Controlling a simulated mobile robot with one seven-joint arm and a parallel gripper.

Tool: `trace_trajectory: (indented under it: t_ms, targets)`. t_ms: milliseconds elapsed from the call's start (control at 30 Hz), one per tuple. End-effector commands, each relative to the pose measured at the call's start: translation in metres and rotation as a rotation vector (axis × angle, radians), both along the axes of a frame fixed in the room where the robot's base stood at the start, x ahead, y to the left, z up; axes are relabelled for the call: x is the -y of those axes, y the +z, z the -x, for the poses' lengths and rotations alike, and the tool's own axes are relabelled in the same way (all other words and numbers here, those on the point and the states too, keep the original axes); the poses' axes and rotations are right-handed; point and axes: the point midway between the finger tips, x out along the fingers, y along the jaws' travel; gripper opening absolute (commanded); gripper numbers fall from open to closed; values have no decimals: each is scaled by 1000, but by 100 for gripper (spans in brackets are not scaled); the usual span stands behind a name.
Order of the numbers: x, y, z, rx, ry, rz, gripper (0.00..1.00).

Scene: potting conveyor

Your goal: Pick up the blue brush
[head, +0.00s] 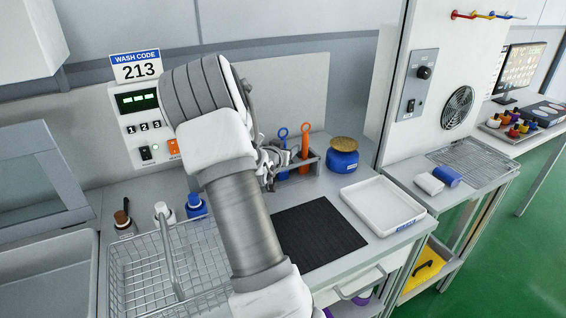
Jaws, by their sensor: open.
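The blue brush (283,134) stands upright in a grey holder (316,168) at the back of the counter, with its ring-shaped top showing. An orange tool (305,138) with a similar ring stands to its right in the same holder. My gripper (272,166) is open, just in front of and slightly left of the blue brush. My arm and gripper hide the brush's lower part, and I cannot tell whether the fingers touch it.
A blue jar (343,158) with a tan lid and a white tray (358,196) are right of the holder. A black mat (318,235) lies in front. A wire basket (135,268) and several bottles are at left.

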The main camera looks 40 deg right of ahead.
Motion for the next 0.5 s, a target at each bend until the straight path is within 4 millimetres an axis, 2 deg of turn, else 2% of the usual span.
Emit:
trace_trajectory:
  t_ms: [67,367,400,500]
  targets:
    - [0,0,0,0,0,0,57]
    - [0,0,0,0,0,1,3]
    - [0,0,0,0,0,1,0]
    - [0,0,0,0,0,1,0]
